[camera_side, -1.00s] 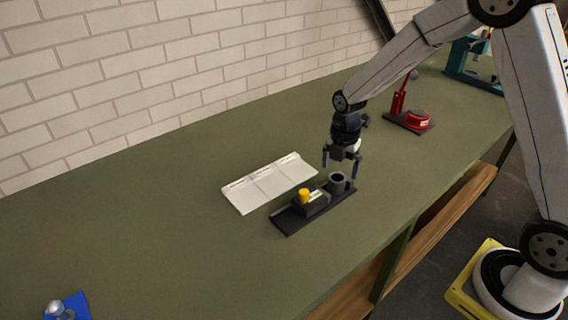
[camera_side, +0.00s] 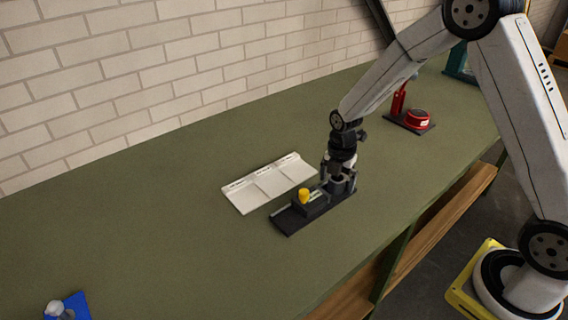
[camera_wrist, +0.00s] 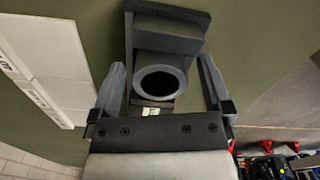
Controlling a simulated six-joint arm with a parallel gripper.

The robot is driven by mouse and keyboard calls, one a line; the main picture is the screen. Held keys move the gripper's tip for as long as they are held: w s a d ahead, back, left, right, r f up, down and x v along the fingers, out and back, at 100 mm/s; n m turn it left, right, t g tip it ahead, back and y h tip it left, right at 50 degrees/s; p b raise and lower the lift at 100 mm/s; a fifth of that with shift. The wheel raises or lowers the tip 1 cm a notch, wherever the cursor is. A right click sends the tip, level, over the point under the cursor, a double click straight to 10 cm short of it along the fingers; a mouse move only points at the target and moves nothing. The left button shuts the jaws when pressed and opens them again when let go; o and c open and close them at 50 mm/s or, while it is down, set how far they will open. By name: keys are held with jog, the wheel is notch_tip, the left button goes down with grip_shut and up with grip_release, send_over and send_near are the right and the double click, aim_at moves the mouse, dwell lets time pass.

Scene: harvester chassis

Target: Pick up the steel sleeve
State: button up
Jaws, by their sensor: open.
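The steel sleeve is a dark grey hollow cylinder (camera_wrist: 162,83) standing upright in the wrist view, its round mouth facing the camera. In the side view the sleeve (camera_side: 337,187) stands at the right end of a black fixture (camera_side: 291,221) and is partly hidden by my gripper. My gripper (camera_side: 338,179) points down over it, low, with one finger on each side. In the wrist view my gripper (camera_wrist: 161,66) is open, with gaps visible between both fingers and the sleeve.
A block with a yellow knob (camera_side: 304,195) sits on the same fixture, left of the sleeve. A white labelled three-section tray (camera_side: 269,184) lies behind. A red device (camera_side: 417,119) stands farther back right. A blue plate (camera_side: 76,304) with a shiny knob is front left. The green bench is otherwise largely clear.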

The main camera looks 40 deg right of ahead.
grip_shut()
jog(key=shift+r, duration=0.15)
jog(key=shift+r, duration=0.35)
notch_tip(320, 180, up, 3)
jog(key=shift+s+f, duration=0.1)
jog(key=shift+f, duration=0.1)
jog(key=s+a+r, duration=0.1)
jog(key=s+r, duration=0.8)
jog(key=s, duration=0.4)
jog(key=shift+s+r, duration=0.2)
jog(key=shift+s, duration=0.15)
